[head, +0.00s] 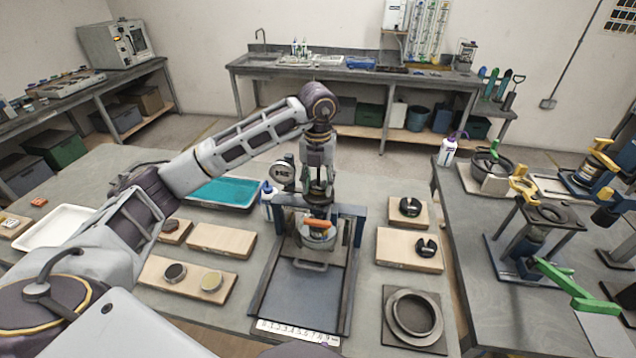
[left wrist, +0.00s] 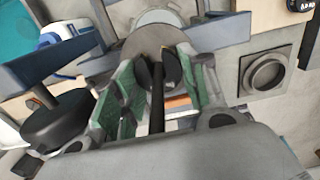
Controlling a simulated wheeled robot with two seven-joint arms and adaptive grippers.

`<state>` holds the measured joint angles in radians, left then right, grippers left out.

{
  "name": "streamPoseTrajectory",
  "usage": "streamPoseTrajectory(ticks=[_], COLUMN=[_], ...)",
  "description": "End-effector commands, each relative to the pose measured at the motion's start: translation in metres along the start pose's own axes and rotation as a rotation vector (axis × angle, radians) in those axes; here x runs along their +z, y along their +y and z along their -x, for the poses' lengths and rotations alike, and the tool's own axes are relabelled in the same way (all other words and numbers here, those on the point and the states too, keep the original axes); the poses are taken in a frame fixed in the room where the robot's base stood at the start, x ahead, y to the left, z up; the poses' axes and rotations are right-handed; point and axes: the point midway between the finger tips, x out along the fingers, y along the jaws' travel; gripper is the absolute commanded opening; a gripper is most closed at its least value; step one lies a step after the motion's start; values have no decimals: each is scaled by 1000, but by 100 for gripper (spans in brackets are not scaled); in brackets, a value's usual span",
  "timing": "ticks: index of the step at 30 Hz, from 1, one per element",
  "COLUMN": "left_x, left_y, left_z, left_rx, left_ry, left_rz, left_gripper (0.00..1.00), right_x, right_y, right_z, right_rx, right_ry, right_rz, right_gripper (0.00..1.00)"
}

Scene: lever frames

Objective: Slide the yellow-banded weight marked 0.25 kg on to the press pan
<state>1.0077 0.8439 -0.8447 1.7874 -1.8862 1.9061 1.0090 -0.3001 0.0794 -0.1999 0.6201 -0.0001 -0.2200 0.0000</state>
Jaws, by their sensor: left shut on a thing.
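My left gripper (head: 317,186) is over the press frame (head: 349,222) in the middle of the table. In the left wrist view its green-padded fingers (left wrist: 157,72) are shut on what looks like a dark weight, largely hidden. A dark rod (left wrist: 157,105) shows between the fingers. A grey-brown round plate (left wrist: 139,43), perhaps the press pan, lies just beyond the fingertips; I cannot tell whether they touch. Dark slotted weights sit on the right boards, one farther (head: 410,206) and one nearer (head: 426,247). My right gripper is not in view.
A grey block with a round ring (head: 412,315) stands at front right. Two discs, one dark (head: 174,272) and one tan (head: 211,282), lie on a left board. A teal tray (head: 222,192) and bottle (head: 267,200) stand near the press. Another bench stands right.

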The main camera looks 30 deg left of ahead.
Motion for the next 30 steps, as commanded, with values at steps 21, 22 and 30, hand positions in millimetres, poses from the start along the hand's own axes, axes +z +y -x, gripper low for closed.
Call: streamPoseTrajectory(ticks=[21,22,30], left_x=[-4,-4,-4], left_y=[0,0,0], left_z=[-12,-12,-12], left_rx=[7,7,7], left_ry=[17,17,17], left_rz=[-4,-4,-4], left_gripper=[16,16,61], right_x=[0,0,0], right_y=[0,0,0], right_z=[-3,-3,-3], right_rx=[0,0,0], right_ry=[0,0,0], right_rz=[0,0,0], right_gripper=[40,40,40])
